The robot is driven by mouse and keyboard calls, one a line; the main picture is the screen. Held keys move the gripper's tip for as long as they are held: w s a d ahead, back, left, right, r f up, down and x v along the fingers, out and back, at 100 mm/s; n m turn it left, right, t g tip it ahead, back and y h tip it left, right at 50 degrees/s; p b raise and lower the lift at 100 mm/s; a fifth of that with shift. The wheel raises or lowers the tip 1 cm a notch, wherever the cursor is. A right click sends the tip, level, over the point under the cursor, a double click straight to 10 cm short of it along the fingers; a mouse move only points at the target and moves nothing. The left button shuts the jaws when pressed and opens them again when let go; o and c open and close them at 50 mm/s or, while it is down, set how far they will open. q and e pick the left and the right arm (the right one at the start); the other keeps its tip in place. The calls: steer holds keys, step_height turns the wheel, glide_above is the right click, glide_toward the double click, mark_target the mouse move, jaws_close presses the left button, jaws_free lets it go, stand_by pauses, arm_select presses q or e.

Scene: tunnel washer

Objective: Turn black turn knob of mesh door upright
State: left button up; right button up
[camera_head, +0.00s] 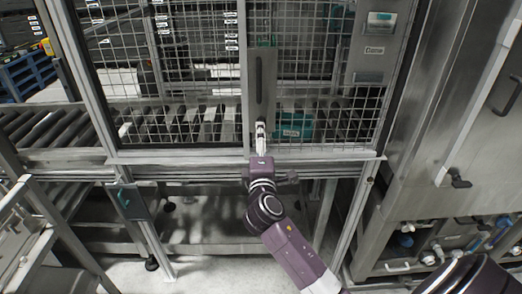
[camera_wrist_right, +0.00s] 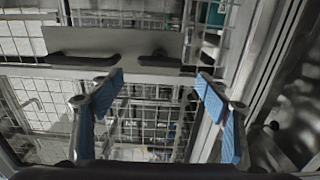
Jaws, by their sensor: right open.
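The mesh door (camera_head: 185,70) stands ahead, with a vertical metal plate (camera_head: 268,60) and a long black handle (camera_head: 258,75) on it. My right gripper (camera_head: 260,127) is at the lower end of this plate and covers what lies behind it. In the right wrist view my right gripper (camera_wrist_right: 160,80) is open, its blue-padded fingers wide apart. The black turn knob (camera_wrist_right: 160,60) shows beyond and between the fingertips, with no visible contact. The long handle (camera_wrist_right: 85,60) lies left of it, by the plate (camera_wrist_right: 95,40). The knob's exact angle is hard to tell. My left gripper is out of view.
A roller conveyor (camera_head: 50,127) runs behind and left of the door. A large steel cabinet (camera_head: 440,120) stands at the right, with valves and pipes low down. A teal item (camera_head: 293,125) is behind the mesh. A steel frame (camera_head: 320,160) crosses below the door.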

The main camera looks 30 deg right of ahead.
steer(key=shift+v, duration=1.95)
steer(key=shift+d, duration=0.1)
